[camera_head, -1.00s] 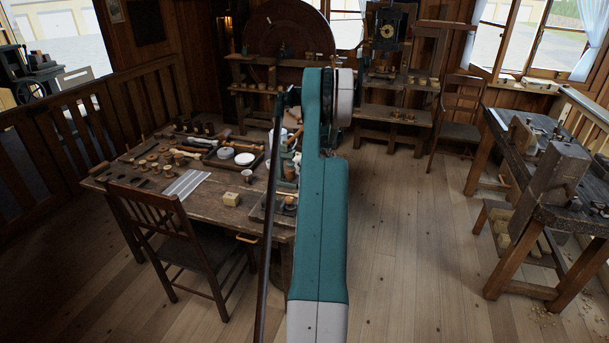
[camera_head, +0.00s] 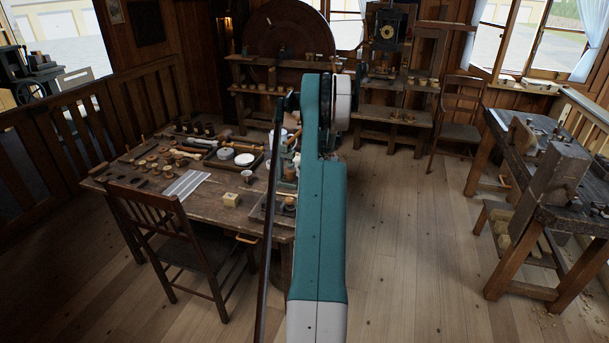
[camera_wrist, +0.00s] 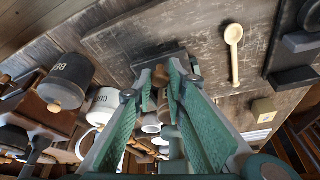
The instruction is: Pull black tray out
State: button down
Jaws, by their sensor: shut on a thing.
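My gripper (camera_wrist: 170,78) has green-padded fingers and points at the wooden table in the wrist view. Its fingertips are close together on a dark flat piece (camera_wrist: 145,64), which looks like part of the black tray. The fingers hide most of it, so I cannot tell its full outline. In the head view my arm covers the gripper. There a dark tray (camera_head: 207,158) with white round dishes lies on the table, left of my arm.
A wooden spoon (camera_wrist: 234,52) lies right of the fingers. Lettered dark (camera_wrist: 65,82) and white (camera_wrist: 101,106) canisters stand at left. The worktable (camera_head: 200,208) is crowded, with a chair (camera_head: 180,245) at its front. Floor right of my arm is clear.

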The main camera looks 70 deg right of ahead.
jog(key=s, duration=0.9)
jog(key=shift+b, duration=0.35)
jog(key=shift+s, duration=0.1)
jog(key=c, duration=2.3)
grip_release()
jog(key=v, duration=1.2)
jog(key=shift+s, duration=0.1)
